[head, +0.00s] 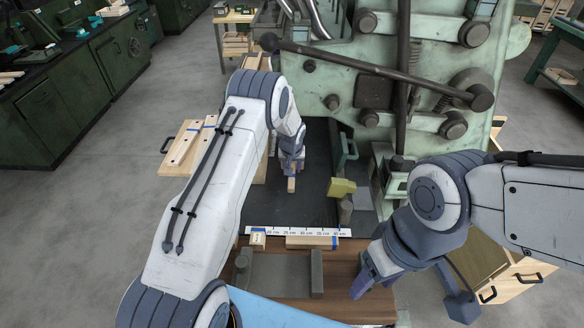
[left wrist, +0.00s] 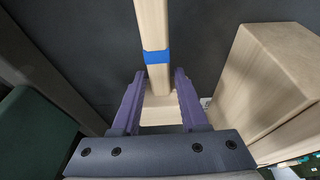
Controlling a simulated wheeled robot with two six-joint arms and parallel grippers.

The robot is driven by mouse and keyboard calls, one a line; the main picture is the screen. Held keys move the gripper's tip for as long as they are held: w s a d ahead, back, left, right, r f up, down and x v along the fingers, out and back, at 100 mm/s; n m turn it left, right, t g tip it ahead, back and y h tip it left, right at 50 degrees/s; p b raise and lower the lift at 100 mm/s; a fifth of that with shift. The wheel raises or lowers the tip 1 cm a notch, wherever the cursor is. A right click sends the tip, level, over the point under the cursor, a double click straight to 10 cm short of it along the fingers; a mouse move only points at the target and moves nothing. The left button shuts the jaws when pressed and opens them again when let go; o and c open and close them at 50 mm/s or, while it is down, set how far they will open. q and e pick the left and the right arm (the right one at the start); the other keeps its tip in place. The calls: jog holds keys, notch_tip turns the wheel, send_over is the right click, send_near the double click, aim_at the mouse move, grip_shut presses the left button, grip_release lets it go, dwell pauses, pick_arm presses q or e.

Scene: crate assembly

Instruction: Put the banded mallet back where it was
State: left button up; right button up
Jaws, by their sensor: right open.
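The banded mallet shows in the left wrist view as a pale wooden handle with a blue band (left wrist: 156,57) and a wooden block at its lower end, between my purple fingers. In the head view a short piece of it with the blue band (head: 291,184) shows just below my left gripper (head: 291,164), over the dark surface. Whether the mallet touches the surface below is unclear. My right gripper (head: 373,277) is open and empty above the right end of the wooden bench.
A large green press (head: 390,70) stands at the back. A white ruler strip (head: 293,231) crosses the front of the dark surface (head: 312,200). A yellow-green block (head: 341,188) is at right. A wooden board with strips (head: 188,146) lies at left. A pale wooden block (left wrist: 262,85) is beside my left fingers.

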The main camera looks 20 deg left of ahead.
pick_arm(q)
jog(key=shift+o, duration=0.2)
jog(key=shift+r, duration=0.1)
jog(key=shift+r, duration=0.2)
jog(key=shift+s+r, duration=0.1)
jog(key=shift+r, duration=0.25)
jog(key=b+v, duration=0.2)
jog(key=v, duration=0.8)
jog(key=s+d+r+m, duration=0.3)
jog(key=s+d+r, duration=0.5)
jog(key=s+d, duration=0.15)
jog(key=s+d+r+m+g+h, duration=0.1)
jog(key=s+d+r, duration=0.15)
jog(key=s, duration=0.35)
jog(key=s+d+r+m+h, duration=0.1)
jog(key=s+d+r+m, duration=0.1)
jog(key=s+d, duration=0.25)
jog(key=s+r+m+g, duration=0.1)
jog(key=s+m, duration=0.3)
jog(key=s, duration=1.7)
jog(key=shift+d+m+g, duration=0.15)
jog(key=shift+m+g, duration=0.15)
jog(key=shift+g, duration=0.4)
jog(key=shift+w, duration=0.1)
